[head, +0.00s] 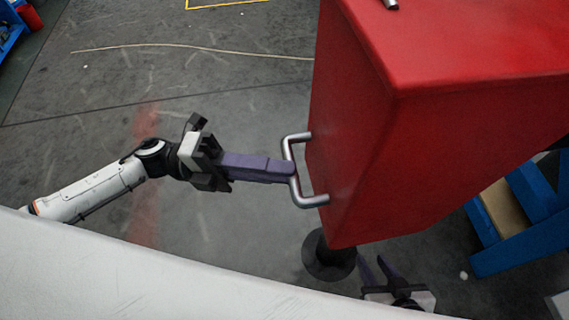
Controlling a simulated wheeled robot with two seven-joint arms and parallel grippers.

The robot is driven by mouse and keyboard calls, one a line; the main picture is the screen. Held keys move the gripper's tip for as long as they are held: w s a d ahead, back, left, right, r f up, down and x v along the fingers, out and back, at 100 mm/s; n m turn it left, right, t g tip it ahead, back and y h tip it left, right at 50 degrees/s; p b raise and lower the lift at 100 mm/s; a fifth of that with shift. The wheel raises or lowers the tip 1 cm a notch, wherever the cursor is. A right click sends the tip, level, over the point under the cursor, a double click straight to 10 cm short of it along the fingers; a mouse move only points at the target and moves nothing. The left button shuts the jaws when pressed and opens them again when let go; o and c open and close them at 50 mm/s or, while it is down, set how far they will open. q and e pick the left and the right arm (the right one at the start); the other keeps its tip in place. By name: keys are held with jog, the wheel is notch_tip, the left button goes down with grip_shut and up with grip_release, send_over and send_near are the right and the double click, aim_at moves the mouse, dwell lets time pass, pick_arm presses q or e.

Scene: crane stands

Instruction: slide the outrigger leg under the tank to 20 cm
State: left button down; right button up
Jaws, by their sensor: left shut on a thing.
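A large red box-shaped body (430,140), which I take to be the tank, fills the upper right of the head view. A silver U-shaped handle (292,165) stands out from its left side. My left gripper (288,170) comes in from the left, its purple fingers shut on the middle of the handle. A black round foot (328,258) stands on the floor under the red body's lower corner, probably the outrigger leg's; the red body hides what is above it. My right gripper (372,257) is at the bottom, its purple fingers apart and empty, just right of the foot.
A blue frame (515,235) stands on the floor at the right, behind the red body. A pale cable (190,46) lies across the floor at the upper left. Blue shelving (10,30) is at the far left corner.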

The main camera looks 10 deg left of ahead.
pick_arm(q)
jog(key=shift+s+a+r, duration=0.1)
jog(key=shift+a+r, duration=0.3)
jog(key=shift+r, duration=0.1)
pick_arm(e)
jog(key=shift+a+f, duration=0.1)
jog(key=shift+a, duration=0.05)
jog(key=shift+s+f, duration=0.1)
jog(key=shift+s, duration=0.1)
pick_arm(q)
jog(key=c, duration=1.7)
grip_release()
jog(key=shift+s, duration=0.1)
jog(key=shift+f, duration=0.1)
pick_arm(e)
jog(key=shift+s, duration=0.1)
pick_arm(q)
jog(key=shift+f, duration=0.1)
jog(key=a, duration=0.3)
jog(key=a+f+b, duration=0.1)
jog(key=a, duration=0.3)
jog(key=a+b, duration=0.1)
jog(key=a, duration=0.2)
jog(key=shift+a+f, duration=0.15)
jog(key=shift+f, duration=0.15)
pick_arm(e)
jog(key=shift+f, duration=0.75)
